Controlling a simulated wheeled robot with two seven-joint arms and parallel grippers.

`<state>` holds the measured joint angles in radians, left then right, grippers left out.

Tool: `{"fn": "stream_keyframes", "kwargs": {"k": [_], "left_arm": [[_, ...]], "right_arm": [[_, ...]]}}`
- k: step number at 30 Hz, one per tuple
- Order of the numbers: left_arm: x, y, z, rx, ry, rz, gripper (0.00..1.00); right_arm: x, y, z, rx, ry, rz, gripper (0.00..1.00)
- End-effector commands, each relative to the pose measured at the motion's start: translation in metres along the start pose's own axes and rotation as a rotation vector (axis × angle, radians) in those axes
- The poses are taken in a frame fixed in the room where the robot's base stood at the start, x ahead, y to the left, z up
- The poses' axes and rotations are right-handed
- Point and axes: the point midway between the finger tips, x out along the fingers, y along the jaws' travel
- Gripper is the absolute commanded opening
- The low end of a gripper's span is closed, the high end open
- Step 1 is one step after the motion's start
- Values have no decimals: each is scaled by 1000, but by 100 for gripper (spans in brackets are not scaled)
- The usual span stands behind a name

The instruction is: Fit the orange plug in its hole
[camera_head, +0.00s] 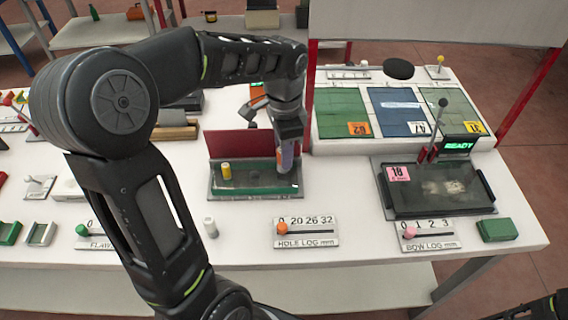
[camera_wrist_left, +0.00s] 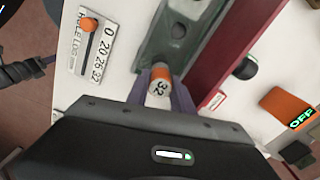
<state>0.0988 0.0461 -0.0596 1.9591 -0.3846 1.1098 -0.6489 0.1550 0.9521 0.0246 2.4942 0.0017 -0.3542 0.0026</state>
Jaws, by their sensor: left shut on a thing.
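My left gripper (camera_head: 287,165) is over the right end of a glass plate (camera_head: 255,175) on a dark stand with a red back panel. In the left wrist view its two fingers (camera_wrist_left: 160,82) are shut on the orange plug (camera_wrist_left: 160,72), which has an orange band and a pale end marked 32. In the head view the fingers hide most of the plug. A round dark spot (camera_wrist_left: 178,30) shows on the stand in the left wrist view; I cannot tell whether it is a hole. Whether the plug touches the glass is unclear.
A yellow plug (camera_head: 226,170) stands on the plate's left part, and a white plug (camera_head: 210,227) on the table before it. The HOLE LOG slider (camera_head: 282,228) sits near 0. The red back panel (camera_head: 238,144) rises close behind the gripper. A READY tester (camera_head: 435,190) stands to the right.

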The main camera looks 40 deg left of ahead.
Motion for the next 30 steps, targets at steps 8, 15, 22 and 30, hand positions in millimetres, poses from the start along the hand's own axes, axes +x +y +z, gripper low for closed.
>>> {"fn": "stream_keyframes", "kwargs": {"k": [8, 15, 22, 30], "left_arm": [[3, 0, 0, 0, 0, 0, 0], [36, 0, 0, 2, -3, 2, 0], [44, 0, 0, 1, 1, -1, 0], [49, 0, 0, 1, 0, 0, 29]], "right_arm": [[0, 0, 0, 0, 0, 0, 43], [-2, 0, 0, 1, -1, 1, 43], [-2, 0, 0, 1, -1, 1, 43], [1, 0, 0, 0, 0, 0, 43]]}}
